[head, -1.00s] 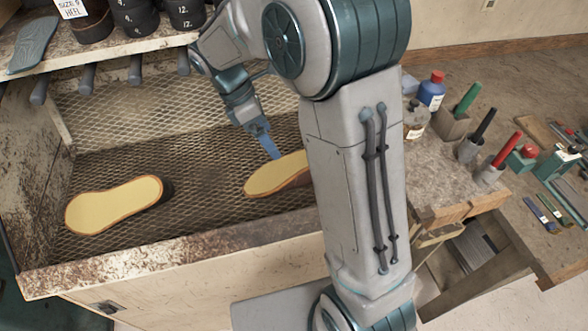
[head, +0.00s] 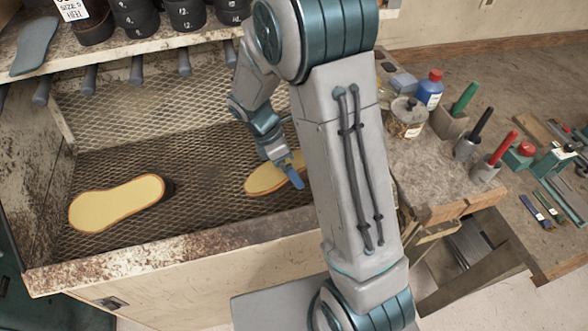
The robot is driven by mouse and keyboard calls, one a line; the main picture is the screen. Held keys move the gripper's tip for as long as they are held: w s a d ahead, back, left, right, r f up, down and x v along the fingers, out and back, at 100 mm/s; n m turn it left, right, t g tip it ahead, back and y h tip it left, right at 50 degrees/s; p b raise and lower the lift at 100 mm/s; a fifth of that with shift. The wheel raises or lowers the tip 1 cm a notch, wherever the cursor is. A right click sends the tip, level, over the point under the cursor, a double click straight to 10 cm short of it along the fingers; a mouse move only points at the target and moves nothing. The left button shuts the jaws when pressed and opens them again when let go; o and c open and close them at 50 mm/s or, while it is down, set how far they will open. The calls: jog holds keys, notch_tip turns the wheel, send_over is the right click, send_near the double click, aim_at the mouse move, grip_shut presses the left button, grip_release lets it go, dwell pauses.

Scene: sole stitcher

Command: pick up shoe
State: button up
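Two shoes lie sole up on the dark wire mesh of the bin (head: 130,242). The left shoe (head: 117,203) shows a whole yellow sole with a brown rim and a dark end at its right. The right shoe (head: 264,179) shows only its left part; my gripper and arm hide the rest. My gripper (head: 296,182), with blue fingers, points down over the right shoe's middle. I cannot tell whether the fingers touch it or how far apart they are.
A shelf above the bin holds several dark numbered containers (head: 136,18) and a grey insole (head: 36,45). Grey pegs (head: 136,70) stick out below it. The bench at the right holds a jar (head: 406,117), a blue bottle (head: 430,90) and handled tools. The bin's worn front edge (head: 180,240) rises before the shoes.

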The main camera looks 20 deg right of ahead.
jog(key=c, duration=0.9)
jog(key=shift+r, duration=0.1)
jog(key=shift+r, duration=0.5)
notch_tip(320, 180, up, 3)
jog(key=shift+w+f+b, duration=0.1)
jog(key=shift+f+b, duration=0.05)
jog(key=shift+b, duration=0.25)
jog(key=s+d+r+b, duration=0.1)
jog(key=s+d+r, duration=0.2)
jog(key=s+r, duration=0.4)
jog(key=s, duration=0.4)
jog(key=shift+s, duration=0.25)
